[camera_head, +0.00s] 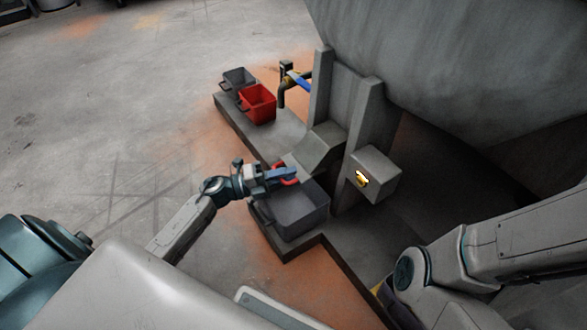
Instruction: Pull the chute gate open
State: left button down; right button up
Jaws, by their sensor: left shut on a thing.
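A grey sloping chute (320,147) comes down between two upright grey posts. A small red handle (278,167) shows at its lower end, partly hidden by my gripper. My left gripper (286,175) reaches in from the left and is shut on the red handle, just above a grey bin. How far the chute gate is open cannot be told, since the gripper covers that part. My right arm comes in from the right, but its gripper is not in view.
A grey bin (300,214) stands under the chute. A red bin (258,106) and a dark grey bin (238,80) stand farther back on the low ledge. A pipe with a blue lever (299,83) and a grey box (375,173) with a yellow part flank the posts.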

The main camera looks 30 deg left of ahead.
pick_arm(q)
jog(key=s, duration=0.1)
jog(key=s+a, duration=0.1)
jog(key=s+a+p, duration=0.1)
jog(key=shift+s+a+r, duration=0.1)
jog(key=shift+s+r, duration=0.15)
jog(key=shift+s, duration=0.05)
jog(key=c, duration=1.5)
grip_release()
